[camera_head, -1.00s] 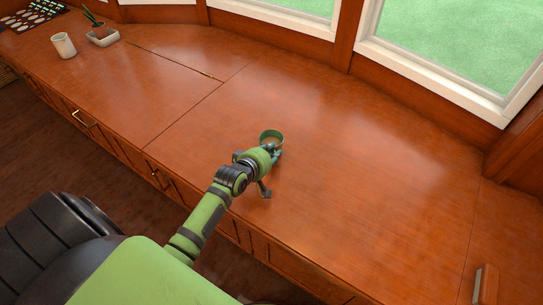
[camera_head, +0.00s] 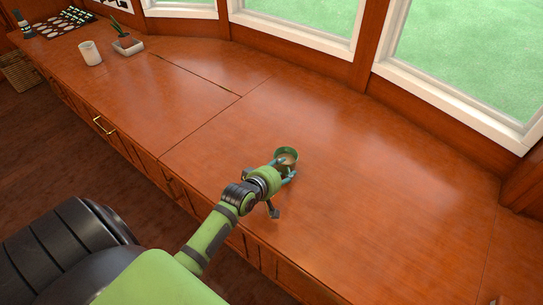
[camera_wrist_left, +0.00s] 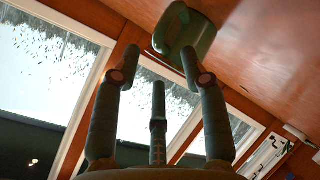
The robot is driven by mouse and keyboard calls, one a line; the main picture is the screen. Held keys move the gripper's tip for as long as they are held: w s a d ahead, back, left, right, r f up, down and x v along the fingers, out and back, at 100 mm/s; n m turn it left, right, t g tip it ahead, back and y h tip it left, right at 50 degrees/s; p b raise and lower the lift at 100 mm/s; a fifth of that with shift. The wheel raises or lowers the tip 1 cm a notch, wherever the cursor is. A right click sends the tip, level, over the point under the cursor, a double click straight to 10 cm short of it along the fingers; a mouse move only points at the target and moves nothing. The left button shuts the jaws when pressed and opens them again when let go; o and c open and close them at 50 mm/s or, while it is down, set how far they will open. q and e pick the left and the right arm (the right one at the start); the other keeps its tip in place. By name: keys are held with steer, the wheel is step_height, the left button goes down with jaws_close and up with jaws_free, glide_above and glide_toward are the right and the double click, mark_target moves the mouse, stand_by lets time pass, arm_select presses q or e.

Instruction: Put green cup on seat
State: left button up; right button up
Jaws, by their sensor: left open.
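The green cup (camera_head: 288,155) stands on the long wooden surface (camera_head: 360,215) under the windows. It also shows in the left wrist view (camera_wrist_left: 190,38), beyond the fingers, one fingertip overlapping it. My left gripper (camera_head: 283,175) is open at the near side of the cup, its fingers spread low beside it. In the wrist view the left gripper's fingers (camera_wrist_left: 165,65) are apart with nothing clearly held between them; contact with the cup cannot be told. No separate seat can be made out. My right gripper is not in view.
A white cup (camera_head: 90,53) and a potted plant (camera_head: 127,44) stand at the far left end, near a dark tray with pale discs (camera_head: 68,22). A wicker basket (camera_head: 20,72) is on the floor. The wood right of the green cup is clear.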

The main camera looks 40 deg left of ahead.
arm_select(q)
steer(key=p+v, duration=0.1)
steer(key=v, duration=0.9)
steer(key=shift+p, duration=0.4)
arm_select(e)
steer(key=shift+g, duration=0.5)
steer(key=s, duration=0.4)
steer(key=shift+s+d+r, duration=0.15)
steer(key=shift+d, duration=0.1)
arm_select(q)
steer(key=shift+w, duration=0.1)
